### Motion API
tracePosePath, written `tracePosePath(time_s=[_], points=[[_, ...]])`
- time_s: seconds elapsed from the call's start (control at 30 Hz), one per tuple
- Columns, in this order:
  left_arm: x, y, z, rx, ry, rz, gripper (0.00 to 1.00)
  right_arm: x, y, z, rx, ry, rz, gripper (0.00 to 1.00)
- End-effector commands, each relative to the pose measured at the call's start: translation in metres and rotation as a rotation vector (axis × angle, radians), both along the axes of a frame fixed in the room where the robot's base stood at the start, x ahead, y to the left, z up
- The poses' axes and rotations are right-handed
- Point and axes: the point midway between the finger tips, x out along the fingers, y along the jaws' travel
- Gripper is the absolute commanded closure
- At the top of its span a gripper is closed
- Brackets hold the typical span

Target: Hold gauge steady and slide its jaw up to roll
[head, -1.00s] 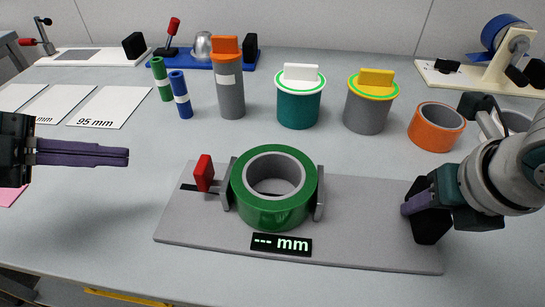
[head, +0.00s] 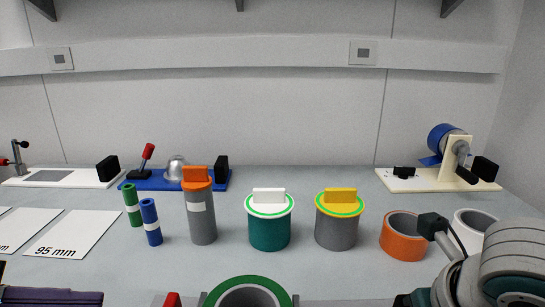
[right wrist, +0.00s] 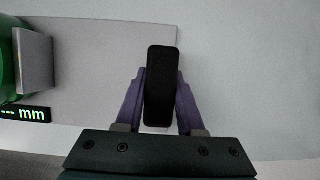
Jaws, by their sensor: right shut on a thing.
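The green roll (head: 245,283) shows only its top at the bottom edge of the head view; its side shows at the left of the right wrist view (right wrist: 6,65). The gauge's red knob (head: 172,300) is barely in view left of the roll. In the right wrist view are the grey gauge base (right wrist: 100,60), a grey upright jaw (right wrist: 33,60) beside the roll, and the display (right wrist: 25,113) reading "--- mm". My right gripper (right wrist: 160,75) is shut on the black block (right wrist: 160,112) at the base's end. My left gripper (head: 60,297) is cut off at lower left.
Behind stand a grey cylinder with orange top (head: 201,215), teal (head: 270,232) and grey (head: 336,230) lidded pots, an orange ring (head: 404,240) and a white ring (head: 472,225). Green and blue rods, label cards and a blue-based fixture are at left; a cream tape stand (head: 440,178) is back right.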

Motion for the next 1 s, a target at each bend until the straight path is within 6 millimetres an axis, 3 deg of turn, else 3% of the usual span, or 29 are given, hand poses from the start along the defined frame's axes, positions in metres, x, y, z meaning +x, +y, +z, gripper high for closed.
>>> tracePosePath(time_s=[0.5,1.0], points=[[0.023,-0.049,-0.024,-0.001,0.001,0.001,1.00,-0.002,-0.001,-0.002,-0.004,0.005,-0.002,1.00],[0.025,-0.055,-0.027,0.001,0.001,-0.001,1.00,-0.002,-0.001,-0.002,-0.004,0.005,-0.002,1.00]])
